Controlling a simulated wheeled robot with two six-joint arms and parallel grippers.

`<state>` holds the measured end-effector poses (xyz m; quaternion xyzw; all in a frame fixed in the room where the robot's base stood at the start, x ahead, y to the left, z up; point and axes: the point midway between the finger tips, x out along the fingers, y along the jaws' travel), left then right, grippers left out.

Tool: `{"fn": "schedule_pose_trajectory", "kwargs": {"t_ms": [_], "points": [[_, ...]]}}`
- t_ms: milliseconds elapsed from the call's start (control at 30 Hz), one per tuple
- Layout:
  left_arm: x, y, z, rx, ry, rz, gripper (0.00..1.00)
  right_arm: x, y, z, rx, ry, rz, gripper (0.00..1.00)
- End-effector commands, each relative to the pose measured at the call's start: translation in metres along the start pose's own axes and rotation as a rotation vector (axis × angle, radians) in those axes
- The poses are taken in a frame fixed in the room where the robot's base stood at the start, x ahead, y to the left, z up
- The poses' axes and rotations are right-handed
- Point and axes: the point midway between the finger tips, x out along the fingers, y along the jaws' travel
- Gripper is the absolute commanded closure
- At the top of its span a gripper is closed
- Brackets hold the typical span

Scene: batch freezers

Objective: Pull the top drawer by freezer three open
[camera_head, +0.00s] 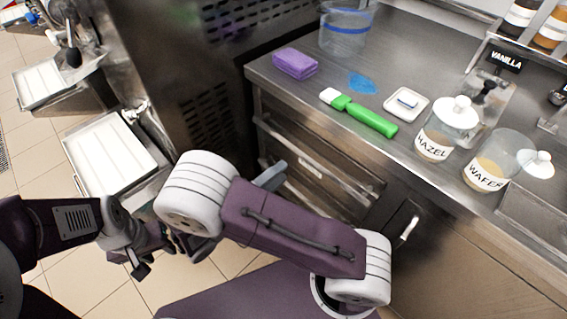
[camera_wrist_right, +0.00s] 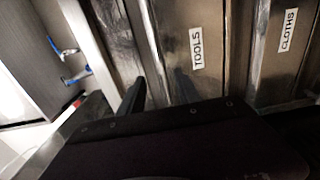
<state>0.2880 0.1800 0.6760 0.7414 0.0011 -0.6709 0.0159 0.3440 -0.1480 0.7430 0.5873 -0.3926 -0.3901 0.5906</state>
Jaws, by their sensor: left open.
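The top drawer (camera_head: 320,143) is in the steel cabinet under the counter, with a long bar handle (camera_head: 310,160) across its front. It looks closed. In the right wrist view, turned sideways, the drawer labelled TOOLS (camera_wrist_right: 196,48) lies above the one labelled CLOTHS (camera_wrist_right: 287,30). My right gripper (camera_head: 271,176) is at the drawer fronts, partly hidden by my arm. In its wrist view the fingers (camera_wrist_right: 158,92) appear apart, on either side of a bar; contact cannot be told. My left gripper (camera_head: 143,262) is open and empty over the floor, away from the cabinet.
The counter holds a purple sponge (camera_head: 295,63), a green-handled brush (camera_head: 362,115), a small white dish (camera_head: 407,104), a clear container (camera_head: 346,30) and jars labelled HAZEL (camera_head: 436,145) and WAFER (camera_head: 484,175). A freezer (camera_head: 190,70) stands left of the cabinet. A white tray (camera_head: 110,155) is beside it.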

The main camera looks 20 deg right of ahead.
Motion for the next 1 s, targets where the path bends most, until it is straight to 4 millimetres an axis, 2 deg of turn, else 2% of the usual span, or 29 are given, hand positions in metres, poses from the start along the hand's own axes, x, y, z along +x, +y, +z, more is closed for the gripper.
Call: {"fn": "schedule_pose_trajectory", "kwargs": {"t_ms": [167,400,533,667,900,1000], "points": [[0.0,0.0,0.0,0.0,0.001,0.0,0.59,0.011,0.002,0.001,0.0,-0.005,-0.001,0.6],[0.011,0.0,0.001,0.0,0.0,0.0,0.59,0.062,0.0,0.002,-0.002,-0.01,-0.003,0.6],[0.014,0.0,0.001,0.0,0.0,0.0,0.59,0.082,0.001,0.002,-0.002,-0.008,-0.004,0.6],[0.015,0.0,0.002,0.0,0.0,0.0,0.59,0.091,0.001,0.002,-0.002,-0.005,-0.004,0.6],[0.015,0.0,0.002,0.0,0.0,0.0,0.59,0.092,0.002,0.001,-0.002,-0.004,-0.004,0.6],[0.015,0.0,0.002,0.0,0.0,0.0,0.59,0.092,0.002,0.001,-0.002,-0.005,-0.004,0.88]]}}
